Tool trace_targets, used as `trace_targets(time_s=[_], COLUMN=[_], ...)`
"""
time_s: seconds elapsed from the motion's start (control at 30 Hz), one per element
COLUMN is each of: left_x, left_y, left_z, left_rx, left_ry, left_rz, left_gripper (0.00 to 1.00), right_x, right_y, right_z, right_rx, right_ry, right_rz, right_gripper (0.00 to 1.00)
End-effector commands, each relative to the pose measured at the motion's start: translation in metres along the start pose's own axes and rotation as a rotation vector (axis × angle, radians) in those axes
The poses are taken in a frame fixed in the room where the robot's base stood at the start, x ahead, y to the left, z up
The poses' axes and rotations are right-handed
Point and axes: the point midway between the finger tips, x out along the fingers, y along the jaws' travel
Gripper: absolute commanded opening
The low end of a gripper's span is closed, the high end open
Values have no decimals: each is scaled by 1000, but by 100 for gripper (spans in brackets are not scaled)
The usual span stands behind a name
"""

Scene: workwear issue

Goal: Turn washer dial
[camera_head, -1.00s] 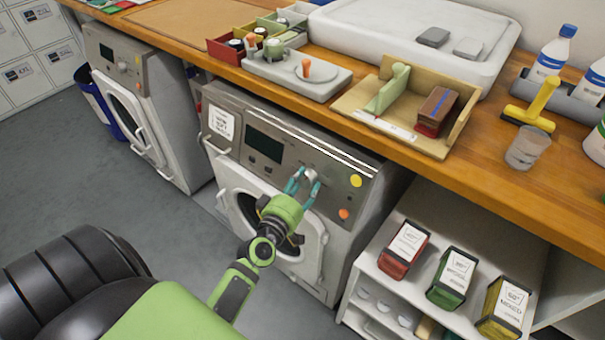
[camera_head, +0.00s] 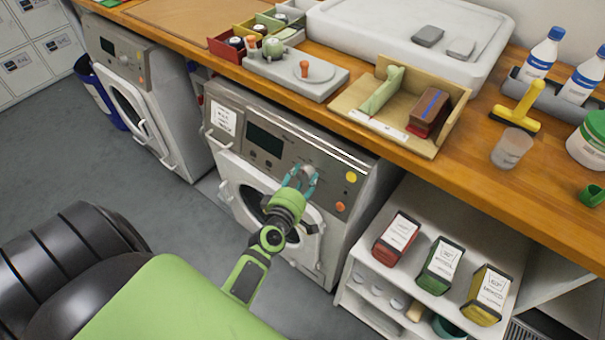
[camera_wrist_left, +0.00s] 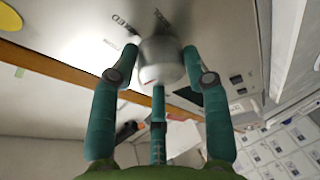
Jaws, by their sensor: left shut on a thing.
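The washer (camera_head: 270,116) under the counter has a grey control panel with a dark display, a round metallic dial, and yellow and orange buttons. My left gripper (camera_head: 301,180) is at the panel with its teal fingers shut around the dial (camera_head: 307,172). In the left wrist view the silver dial (camera_wrist_left: 161,62) sits between the gripper's fingers (camera_wrist_left: 163,66), which reach along its sides. The dial's pointer direction cannot be made out. My right gripper is not in view.
A second washer (camera_head: 143,95) stands to the left. The washer door (camera_head: 262,215) lies below my gripper. A wooden counter (camera_head: 480,165) overhangs the panel, bearing trays and bottles. A shelf at the lower right holds red, green and yellow tins (camera_head: 438,265).

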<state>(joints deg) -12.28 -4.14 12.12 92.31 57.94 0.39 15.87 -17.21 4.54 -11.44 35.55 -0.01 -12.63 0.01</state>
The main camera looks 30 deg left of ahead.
Motion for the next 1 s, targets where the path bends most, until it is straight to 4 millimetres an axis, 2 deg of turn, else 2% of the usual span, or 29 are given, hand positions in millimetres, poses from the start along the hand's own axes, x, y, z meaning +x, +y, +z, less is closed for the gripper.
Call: trace_targets(time_s=[0.03, 0.23, 0.27, 0.3, 0.6, 0.73, 0.87, 1.0], left_x=[2, 2, 2, 2, 0, -7, -27, -57], left_y=[4, 4, 4, 4, 1, 0, -1, -2], left_z=[-9, -10, -10, -10, -5, -4, -4, -4], left_rx=[3, 4, 5, 5, 3, 3, 2, 4], left_ry=[23, 23, 23, 23, 13, 12, 11, 11], left_rz=[11, 11, 11, 10, 4, 1, 0, -1], left_gripper=[15, 15, 59, 68, 68, 68, 68, 68], right_x=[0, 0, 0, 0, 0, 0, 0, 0], right_y=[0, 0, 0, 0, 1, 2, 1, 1], right_z=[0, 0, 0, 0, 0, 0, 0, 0], right_rx=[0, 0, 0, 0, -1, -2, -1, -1], right_ry=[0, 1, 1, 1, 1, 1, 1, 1], right_rz=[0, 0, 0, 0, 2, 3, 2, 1], right_gripper=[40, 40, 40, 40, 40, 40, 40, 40])
